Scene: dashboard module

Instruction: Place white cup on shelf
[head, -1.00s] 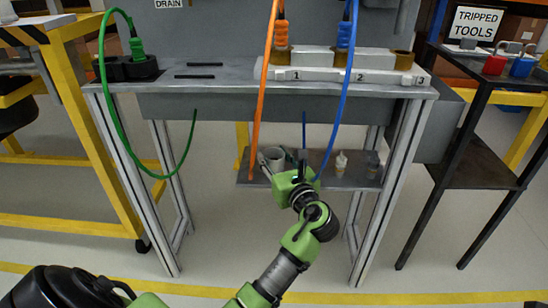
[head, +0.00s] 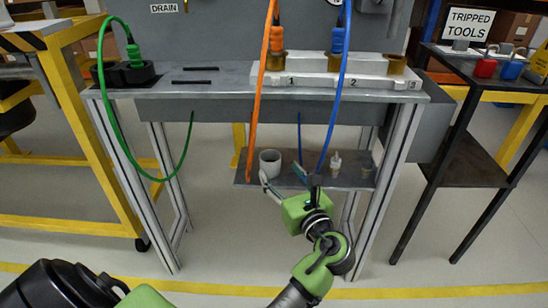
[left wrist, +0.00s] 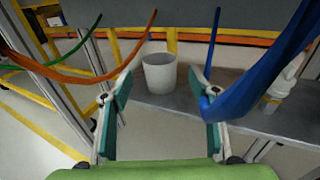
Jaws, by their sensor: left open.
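The white cup (head: 270,163) stands upright on the low grey shelf (head: 325,178), near its left end. In the left wrist view the cup (left wrist: 159,74) is on the shelf (left wrist: 185,108), beyond my fingertips and roughly centred between them. My left gripper (head: 283,178) is open and empty, in front of the shelf and just short of the cup. Its two fingers show wide apart in the left wrist view (left wrist: 160,88). My right gripper is in neither view.
A blue cable (head: 343,95) hangs down close to my left gripper and crosses its right finger in the left wrist view (left wrist: 262,80). An orange cable (head: 258,105) hangs left of the cup. Small pale items (head: 335,163) stand further right on the shelf.

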